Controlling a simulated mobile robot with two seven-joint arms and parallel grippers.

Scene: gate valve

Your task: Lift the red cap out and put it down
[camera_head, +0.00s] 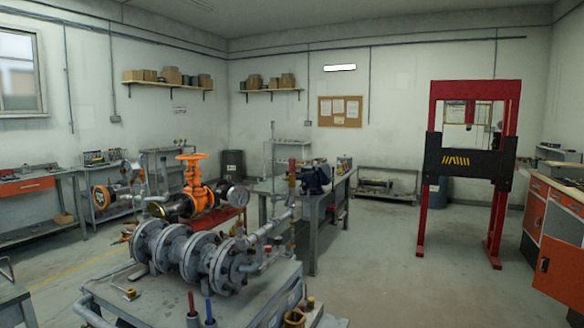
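No part is plainly a red cap, and I cannot tell which red part the task means. A small red piece (292,165) sits on the upright pipe fitting at the right end of the grey flanged pipe assembly (190,250). A slim red upright piece (191,301) stands in a holder at the front edge of the cart (150,312), beside a blue one (209,306). An orange gate valve (194,182) with a handwheel on top stands behind the grey flanges. Neither of my grippers is in view.
A grey workbench (318,205) with a blue vise (317,178) stands behind the cart. A brass cup-like part (294,318) is at the cart's front.

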